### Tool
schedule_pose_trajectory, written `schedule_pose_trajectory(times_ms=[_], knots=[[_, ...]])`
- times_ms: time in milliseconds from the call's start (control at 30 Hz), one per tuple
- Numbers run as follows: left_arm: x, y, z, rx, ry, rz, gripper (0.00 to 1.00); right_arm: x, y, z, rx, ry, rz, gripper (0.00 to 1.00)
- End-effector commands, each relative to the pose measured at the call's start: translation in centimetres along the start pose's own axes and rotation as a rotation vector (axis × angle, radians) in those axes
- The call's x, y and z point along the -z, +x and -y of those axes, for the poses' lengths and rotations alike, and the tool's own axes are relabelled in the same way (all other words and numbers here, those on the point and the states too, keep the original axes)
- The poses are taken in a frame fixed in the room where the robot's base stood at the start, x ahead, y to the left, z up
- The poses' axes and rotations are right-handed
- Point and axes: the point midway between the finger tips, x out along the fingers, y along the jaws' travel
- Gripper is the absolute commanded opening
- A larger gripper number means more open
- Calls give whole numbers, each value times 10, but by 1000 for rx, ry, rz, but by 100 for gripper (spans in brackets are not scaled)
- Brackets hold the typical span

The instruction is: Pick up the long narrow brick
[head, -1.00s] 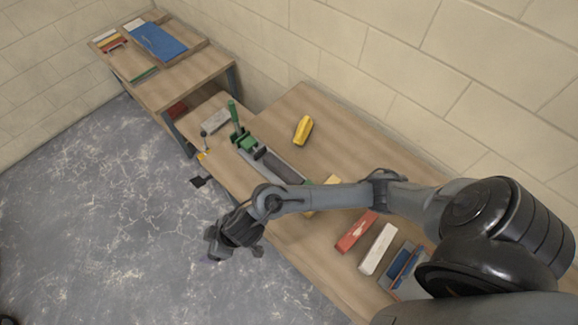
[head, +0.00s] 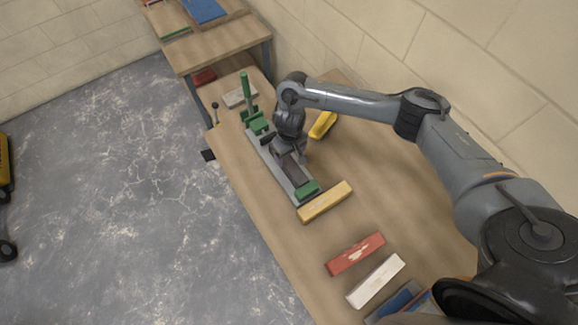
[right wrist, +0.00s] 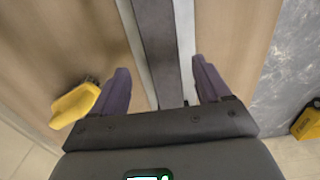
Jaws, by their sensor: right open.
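A long narrow dark grey brick (head: 298,173) lies lengthwise in a light grey tray-like frame (head: 304,196) with green end parts, on the wooden bench. My right gripper (head: 288,156) is over the middle of it, pointing down, and hides part of it in the head view. In the right wrist view the open purple fingers (right wrist: 162,82) stand either side of the dark brick (right wrist: 157,40) and its pale rails, with gaps on both sides. I cannot tell how high the fingertips are. My left gripper is not in view.
A yellow object (head: 323,125) lies close behind my right gripper. A tan brick (head: 325,202) lies by the frame's near end, with red (head: 356,253) and white (head: 376,281) bricks beyond.

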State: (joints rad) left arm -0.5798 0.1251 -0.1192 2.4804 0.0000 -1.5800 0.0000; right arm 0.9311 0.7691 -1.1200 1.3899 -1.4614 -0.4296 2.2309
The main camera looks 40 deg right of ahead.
Motion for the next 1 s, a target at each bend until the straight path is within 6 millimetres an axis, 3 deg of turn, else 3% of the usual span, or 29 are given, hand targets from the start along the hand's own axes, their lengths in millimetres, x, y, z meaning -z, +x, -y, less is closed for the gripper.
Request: schedule_pose_trajectory(times_ms=[33,333,700,1000], knots=[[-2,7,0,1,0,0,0,0,10,0,1,0,1,77],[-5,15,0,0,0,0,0,2,26,1,1,-1,-1,77],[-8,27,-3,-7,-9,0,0,6,66,5,0,-3,-2,77],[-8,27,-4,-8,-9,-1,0,7,70,5,1,-3,-3,77]])
